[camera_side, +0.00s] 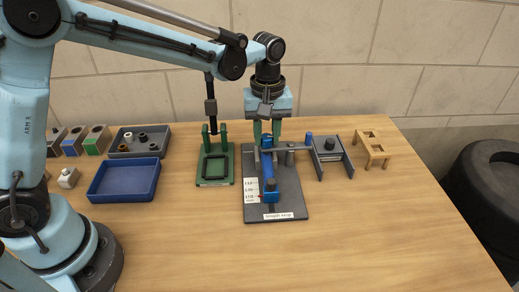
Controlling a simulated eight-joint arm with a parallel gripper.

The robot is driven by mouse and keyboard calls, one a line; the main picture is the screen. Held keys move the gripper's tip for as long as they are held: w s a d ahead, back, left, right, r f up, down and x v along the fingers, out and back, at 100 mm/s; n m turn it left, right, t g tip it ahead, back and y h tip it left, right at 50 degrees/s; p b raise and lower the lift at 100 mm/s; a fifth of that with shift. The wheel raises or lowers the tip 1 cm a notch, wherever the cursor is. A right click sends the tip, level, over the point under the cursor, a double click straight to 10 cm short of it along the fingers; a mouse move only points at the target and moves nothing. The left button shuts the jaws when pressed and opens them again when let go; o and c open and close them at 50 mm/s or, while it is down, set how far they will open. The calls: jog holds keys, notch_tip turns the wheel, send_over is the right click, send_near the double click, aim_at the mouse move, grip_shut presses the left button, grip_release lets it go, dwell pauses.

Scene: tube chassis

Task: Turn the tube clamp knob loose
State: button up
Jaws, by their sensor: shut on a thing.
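A grey fixture plate (289,207) with a white label on its front edge lies on the table at the centre. A long blue part (267,167) runs from front to back on it, with a blue block at its front end. My gripper (267,140) points straight down over the back of the fixture. Its green fingers are shut on the tube clamp knob, a blue piece (267,142) at the back end of the blue part. The contact is small in this view, and the fingers partly hide the knob.
A green fixture (216,181) stands close on the left. A grey bar leads right to a grey bracket (331,157). A wooden stand (373,148) is further right. A blue tray (124,181) and a grey parts tray (137,153) lie left. The front table is clear.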

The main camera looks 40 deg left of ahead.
aim_at(266, 136)
jog(key=shift+n, duration=0.9)
jog(key=o, duration=1.1)
jog(key=shift+c, duration=0.2)
jog(key=shift+r, duration=0.1)
notch_tip(266, 136, up, 12)
